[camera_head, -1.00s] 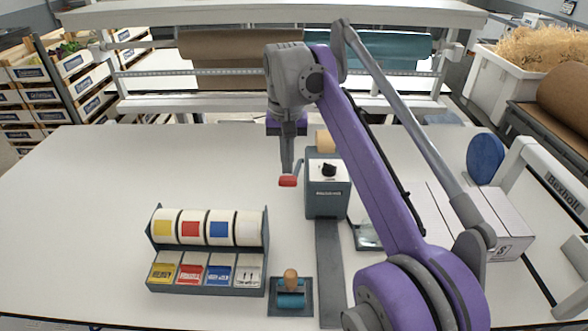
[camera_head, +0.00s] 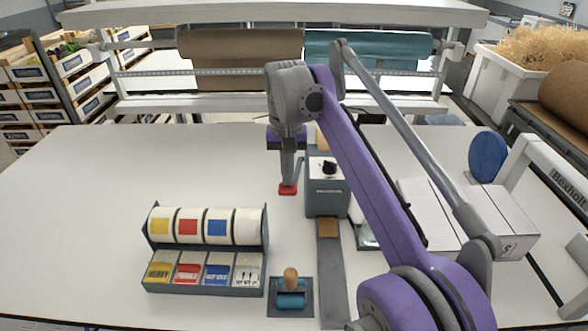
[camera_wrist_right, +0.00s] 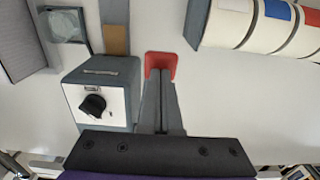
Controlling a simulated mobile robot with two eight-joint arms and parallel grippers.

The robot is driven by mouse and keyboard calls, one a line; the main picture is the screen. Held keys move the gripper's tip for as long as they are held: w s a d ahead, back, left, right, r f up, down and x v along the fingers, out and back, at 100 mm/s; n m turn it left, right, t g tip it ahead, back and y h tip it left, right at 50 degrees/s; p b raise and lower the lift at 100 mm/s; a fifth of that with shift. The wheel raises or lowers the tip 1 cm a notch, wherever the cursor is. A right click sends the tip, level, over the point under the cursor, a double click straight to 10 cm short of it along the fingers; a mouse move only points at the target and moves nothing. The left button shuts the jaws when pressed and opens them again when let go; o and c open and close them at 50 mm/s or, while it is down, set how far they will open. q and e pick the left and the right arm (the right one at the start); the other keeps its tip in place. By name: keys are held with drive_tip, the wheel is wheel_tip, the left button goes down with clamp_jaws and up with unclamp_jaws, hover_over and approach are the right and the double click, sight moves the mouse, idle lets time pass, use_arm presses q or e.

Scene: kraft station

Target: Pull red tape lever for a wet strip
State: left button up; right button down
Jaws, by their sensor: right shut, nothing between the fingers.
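The grey tape dispenser (camera_head: 326,190) with a black knob stands on the table, partly behind my right arm. Its red lever handle (camera_head: 288,190) sticks out at its left side; it also shows in the right wrist view (camera_wrist_right: 160,63). My right gripper (camera_head: 287,179) is shut and points down, its tips at the red handle, seemingly touching it from above. A short brown tape strip (camera_head: 328,228) sticks out of the dispenser's front onto a grey guide; it shows in the right wrist view too (camera_wrist_right: 116,40). My left gripper is not in view.
A label rack (camera_head: 208,251) with several rolls stands front left. A stamp with a wooden knob (camera_head: 291,282) rests on a dark pad beside the grey guide (camera_head: 331,275). A white box (camera_head: 505,235) lies right of my arm. The table's left side is clear.

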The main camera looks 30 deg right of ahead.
sight(288, 189)
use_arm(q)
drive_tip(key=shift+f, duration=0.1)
use_arm(e)
drive_tip(key=shift+f, duration=0.2)
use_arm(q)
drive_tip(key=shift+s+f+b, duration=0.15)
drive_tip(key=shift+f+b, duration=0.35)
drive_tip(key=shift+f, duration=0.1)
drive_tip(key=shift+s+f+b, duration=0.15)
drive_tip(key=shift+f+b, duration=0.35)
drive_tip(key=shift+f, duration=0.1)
use_arm(e)
drive_tip(key=shift+f, duration=2.3)
wheel_tip(288, 189, up, 4)
drive_tip(key=p, duration=0.3)
drive_tip(key=shift+r, duration=0.25)
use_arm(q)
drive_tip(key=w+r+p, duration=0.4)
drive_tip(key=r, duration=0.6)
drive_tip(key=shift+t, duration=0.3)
use_arm(e)
wheel_tip(288, 189, up, 8)
drive_tip(key=shift+f, duration=0.2)
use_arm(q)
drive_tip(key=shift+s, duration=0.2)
use_arm(e)
drive_tip(key=shift+s, duration=0.1)
